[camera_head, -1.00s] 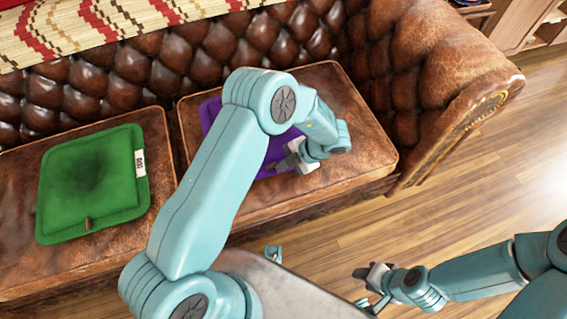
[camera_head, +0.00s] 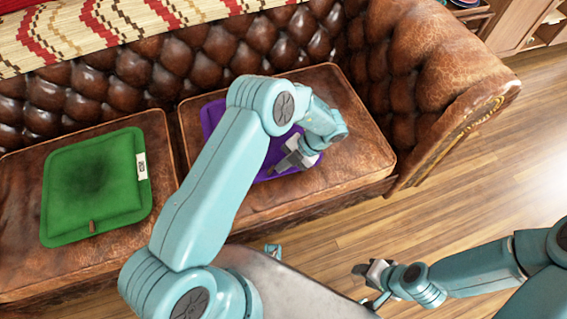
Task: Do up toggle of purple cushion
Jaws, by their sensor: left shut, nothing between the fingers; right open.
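The purple cushion (camera_head: 212,112) lies on the right seat of the brown leather sofa. My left arm covers most of it, and only its left edge and a part near the gripper show. My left gripper (camera_head: 276,168) is shut and empty, over the cushion's right front part. I cannot tell whether it touches the cushion. The cushion's toggle is not visible. My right gripper (camera_head: 362,282) is open and empty, low over the wooden floor in front of the sofa.
A green cushion (camera_head: 97,185) with a white label and a small brown toggle lies on the left sofa seat (camera_head: 22,200). The tufted backrest (camera_head: 130,70) and right armrest (camera_head: 430,90) border the seats. A patterned throw (camera_head: 110,28) covers the back. Wooden floor (camera_head: 440,210) is clear at right.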

